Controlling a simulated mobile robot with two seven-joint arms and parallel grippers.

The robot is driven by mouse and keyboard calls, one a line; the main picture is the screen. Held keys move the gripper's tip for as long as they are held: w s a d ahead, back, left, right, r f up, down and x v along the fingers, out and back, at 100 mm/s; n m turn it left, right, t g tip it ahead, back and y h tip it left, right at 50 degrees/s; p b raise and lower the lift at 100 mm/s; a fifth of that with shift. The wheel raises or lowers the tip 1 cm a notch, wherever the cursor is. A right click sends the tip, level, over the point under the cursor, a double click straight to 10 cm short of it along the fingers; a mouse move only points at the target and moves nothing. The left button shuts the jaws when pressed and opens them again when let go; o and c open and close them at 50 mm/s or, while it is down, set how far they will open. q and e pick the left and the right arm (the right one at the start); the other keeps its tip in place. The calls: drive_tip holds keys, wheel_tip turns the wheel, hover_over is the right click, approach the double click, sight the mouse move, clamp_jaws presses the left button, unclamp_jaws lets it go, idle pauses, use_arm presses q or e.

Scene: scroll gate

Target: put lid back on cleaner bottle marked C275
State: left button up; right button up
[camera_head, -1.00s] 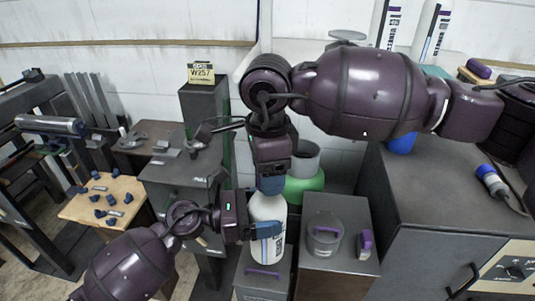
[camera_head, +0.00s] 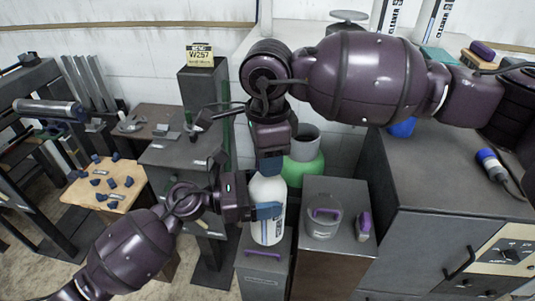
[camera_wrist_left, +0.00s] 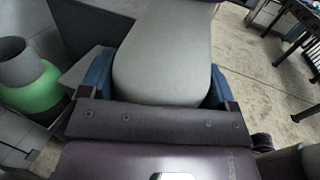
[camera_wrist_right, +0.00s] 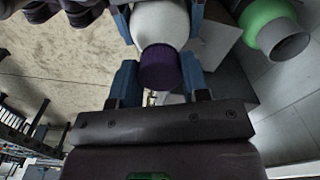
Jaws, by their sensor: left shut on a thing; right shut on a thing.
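My left gripper (camera_head: 266,211) is shut on the white cleaner bottle (camera_head: 267,232), with a blue finger across its side. The bottle looks upright; its print is too small to read. Its pale body fills the space between the fingers in the left wrist view (camera_wrist_left: 162,60). My right gripper (camera_head: 270,165) points down at the bottle's top and is shut on the purple lid (camera_wrist_right: 160,68). In the right wrist view the lid lines up with the white bottle (camera_wrist_right: 160,22) and appears against its neck. I cannot tell whether it is seated.
A grey cabinet with a purple handle (camera_head: 263,254) is below the bottle. Beside it a cabinet holds a clear lidded container (camera_head: 323,222) and a purple-and-grey item (camera_head: 364,226). A green vessel (camera_head: 303,172) stands close behind. More white bottles (camera_head: 433,28) stand back right.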

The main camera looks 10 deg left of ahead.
drive_tip(key=o, duration=1.1)
wheel_tip(320, 180, up, 12)
idle(0.5)
